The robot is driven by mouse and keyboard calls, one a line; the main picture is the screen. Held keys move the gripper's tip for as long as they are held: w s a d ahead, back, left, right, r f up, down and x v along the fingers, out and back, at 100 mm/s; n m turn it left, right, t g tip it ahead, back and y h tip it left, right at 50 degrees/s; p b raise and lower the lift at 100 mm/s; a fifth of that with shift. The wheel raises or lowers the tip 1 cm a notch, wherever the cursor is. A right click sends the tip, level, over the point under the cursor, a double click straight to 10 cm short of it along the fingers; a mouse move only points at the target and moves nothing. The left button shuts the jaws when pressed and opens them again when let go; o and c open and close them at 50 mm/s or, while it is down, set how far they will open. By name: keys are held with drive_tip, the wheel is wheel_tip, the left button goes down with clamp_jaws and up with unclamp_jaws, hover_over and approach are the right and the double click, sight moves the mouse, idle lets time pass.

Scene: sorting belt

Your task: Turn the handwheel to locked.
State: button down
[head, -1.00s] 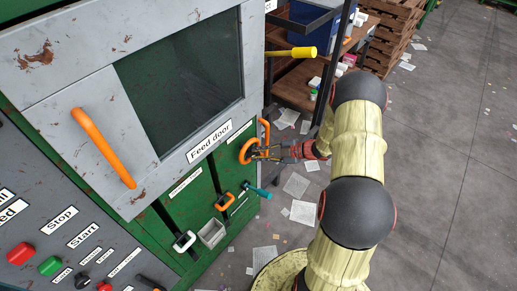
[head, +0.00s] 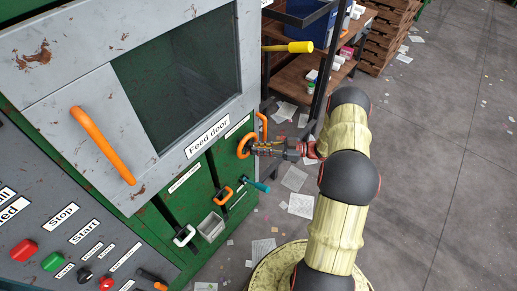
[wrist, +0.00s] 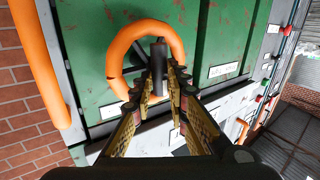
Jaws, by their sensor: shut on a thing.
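The handwheel (head: 240,147) is an orange ring on the green machine panel, below and right of the feed door label. In the wrist view the handwheel (wrist: 114,55) stands upright around a grey hub or post, and its lower right rim is hidden behind the fingers. My gripper (head: 258,148) reaches it from the right. A white label (wrist: 224,68) sits right of the wheel, too small to read. I cannot tell which position the wheel is at.
An orange bar (wrist: 40,65) stands close left of the wheel in the wrist view. A teal-handled lever (head: 258,186) and a grey box (head: 211,227) are below. A yellow handle (head: 298,47) juts out above. Paper litters the open floor at right.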

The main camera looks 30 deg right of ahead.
drive_tip(key=shift+f+m, duration=0.15)
drive_tip(key=shift+m, duration=0.25)
drive_tip(key=c, duration=2)
unclamp_jaws()
drive_tip(key=shift+y, duration=0.3)
drive_tip(key=v, duration=1.2)
drive_tip(key=shift+f, duration=0.1)
